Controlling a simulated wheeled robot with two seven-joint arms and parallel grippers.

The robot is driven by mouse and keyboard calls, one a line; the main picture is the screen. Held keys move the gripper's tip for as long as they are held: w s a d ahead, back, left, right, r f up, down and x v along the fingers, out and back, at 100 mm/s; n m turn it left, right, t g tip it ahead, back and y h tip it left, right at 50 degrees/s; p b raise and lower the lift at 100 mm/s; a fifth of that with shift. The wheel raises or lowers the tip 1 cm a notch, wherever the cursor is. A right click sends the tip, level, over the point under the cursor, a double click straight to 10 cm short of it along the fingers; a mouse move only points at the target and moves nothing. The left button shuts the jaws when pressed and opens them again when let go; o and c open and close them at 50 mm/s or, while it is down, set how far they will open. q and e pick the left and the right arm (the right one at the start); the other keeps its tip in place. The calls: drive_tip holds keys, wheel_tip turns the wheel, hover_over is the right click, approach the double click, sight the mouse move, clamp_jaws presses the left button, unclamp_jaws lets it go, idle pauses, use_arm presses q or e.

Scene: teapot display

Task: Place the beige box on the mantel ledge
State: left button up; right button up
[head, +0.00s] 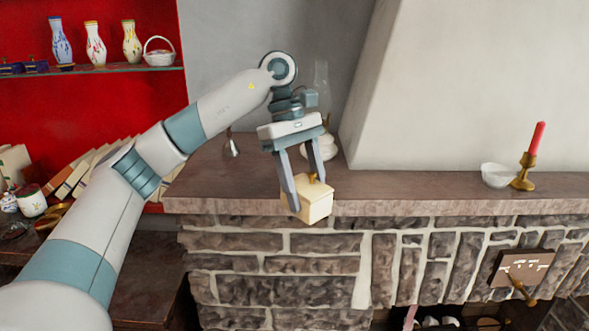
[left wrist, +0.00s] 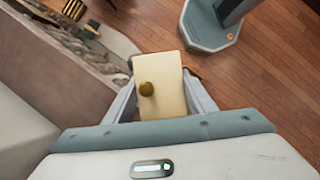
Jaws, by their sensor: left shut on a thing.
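The beige box (head: 315,205) is a small pale block with a gold knob on top. My left gripper (head: 305,192) points down and is shut on it, one finger on each side. In the left wrist view the box (left wrist: 168,100) sits between the two fingers, with wooden floor beyond it. The mantel ledge (head: 420,190) is a brown slab on the stone fireplace. In the head view the box overlaps the ledge's front edge; in the left wrist view it is beside the ledge, on the floor side. My right gripper is not in view.
On the ledge, a white bowl (head: 497,175) and a red candle in a brass holder (head: 522,178) stand at the right. A rounded pale object (head: 327,147) stands behind my gripper. The middle of the ledge is clear. A red shelf (head: 110,105) is at the left.

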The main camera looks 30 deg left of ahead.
use_arm(q)
drive_tip(key=s+d+f+m+g+y, duration=0.1)
drive_tip(key=s+d+f+m+y, duration=0.1)
drive_tip(key=s+d+f+m, duration=0.2)
drive_tip(key=s+d+f+m+g+y, duration=0.2)
drive_tip(key=s+d+f+m, duration=0.2)
drive_tip(key=f+m, duration=0.6)
drive_tip(key=shift+s+d+f, duration=0.15)
drive_tip(key=shift+s+f, duration=0.25)
drive_tip(key=shift+f, duration=0.15)
